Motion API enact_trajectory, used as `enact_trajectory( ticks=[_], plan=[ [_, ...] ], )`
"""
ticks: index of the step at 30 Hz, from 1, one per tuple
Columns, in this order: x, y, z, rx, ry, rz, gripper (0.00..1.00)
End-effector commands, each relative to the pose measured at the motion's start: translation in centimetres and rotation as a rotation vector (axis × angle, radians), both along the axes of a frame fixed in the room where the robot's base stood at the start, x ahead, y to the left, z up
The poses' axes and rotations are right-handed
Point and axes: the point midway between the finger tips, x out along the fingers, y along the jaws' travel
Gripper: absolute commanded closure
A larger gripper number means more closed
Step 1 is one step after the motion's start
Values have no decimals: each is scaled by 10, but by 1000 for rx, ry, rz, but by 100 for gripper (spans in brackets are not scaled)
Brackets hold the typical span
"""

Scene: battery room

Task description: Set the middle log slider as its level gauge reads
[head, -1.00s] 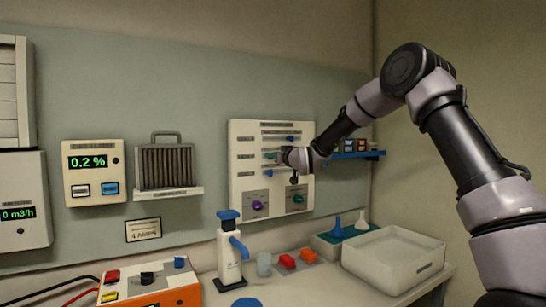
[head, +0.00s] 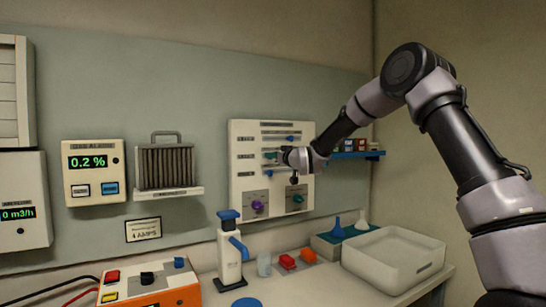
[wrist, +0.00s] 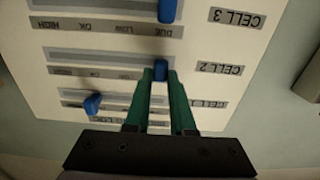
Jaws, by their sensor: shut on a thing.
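The white log panel (head: 238,187) hangs on the back wall and carries three slider rows. In the wrist view it shows upside down, with rows marked CELL 3, CELL 2 and CELL 1. My gripper (wrist: 159,76) has its two green fingers shut on the blue knob of the middle CELL 2 slider (wrist: 160,66), by the right end of its slot, nearest DUE. The CELL 1 knob (wrist: 92,104) is farther left in that view, and the CELL 3 knob (wrist: 167,10) is at its top edge. I cannot make out a level gauge.
A purple knob (head: 257,205) and a green knob (head: 297,198) sit low on the panel. A blue shelf (head: 372,154) is right of the panel.

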Motion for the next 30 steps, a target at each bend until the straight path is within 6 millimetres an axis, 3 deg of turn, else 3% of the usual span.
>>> enact_trajectory(
  ticks=[17,27,30],
  plan=[
    [3,-4,0,0,0,-1,100],
    [46,-68,0,1,0,-4,100],
    [54,-79,0,1,-1,-2,100]
  ],
)
